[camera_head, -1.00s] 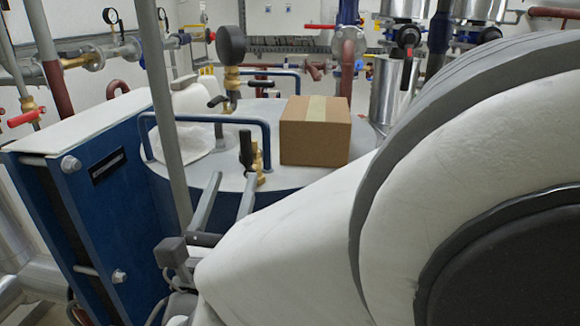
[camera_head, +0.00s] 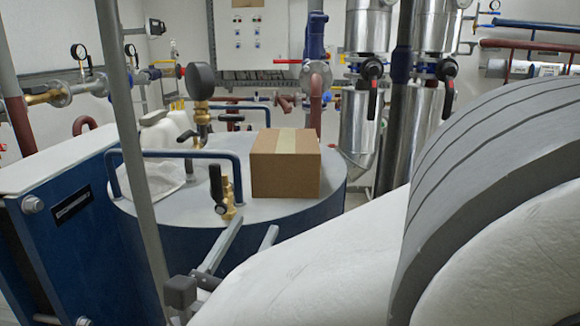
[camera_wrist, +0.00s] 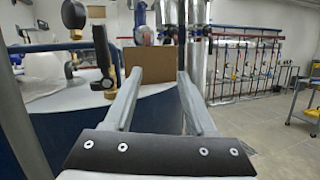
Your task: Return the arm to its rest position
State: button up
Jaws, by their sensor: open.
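My gripper (camera_head: 256,228) is at the lower middle of the head view, with its two grey fingers apart and pointing at the blue tank. In the wrist view my gripper (camera_wrist: 161,76) is open, with nothing held between the fingers. My white and grey arm links fill the lower right of the head view. The fingers are on the near side of the tank; whether they overlap its rim in depth I cannot tell.
The blue tank with a grey top (camera_head: 265,209) carries a cardboard box (camera_head: 285,165), a brass valve (camera_head: 229,205) and a blue rail (camera_head: 236,160). A blue plate exchanger (camera_head: 60,250) stands at left. Open floor (camera_wrist: 285,145) and a trolley (camera_wrist: 308,112) are at right.

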jog(key=d+f+m+g+h+p, duration=0.15)
jog(key=d+m+g+h, duration=0.65)
jog(key=d, duration=1)
jog(key=s+d+f+m+g+y, duration=0.45)
jog(key=s+d+m+g, duration=0.3)
jog(key=m, duration=0.25)
jog(key=a+m+y+p, duration=0.1)
jog(key=m+y, duration=0.2)
jog(key=m, duration=0.1)
jog(key=s+a+r+m+y, duration=0.1)
jog(key=a+m+y, duration=0.1)
jog(key=m+y, duration=0.1)
jog(key=s+a+m+t+y+p, duration=0.1)
jog(key=m+y, duration=0.3)
jog(key=m, duration=0.2)
jog(key=shift+s+a+r+p, duration=0.2)
jog(key=shift+a+r+p, duration=0.15)
jog(key=shift+a, duration=0.05)
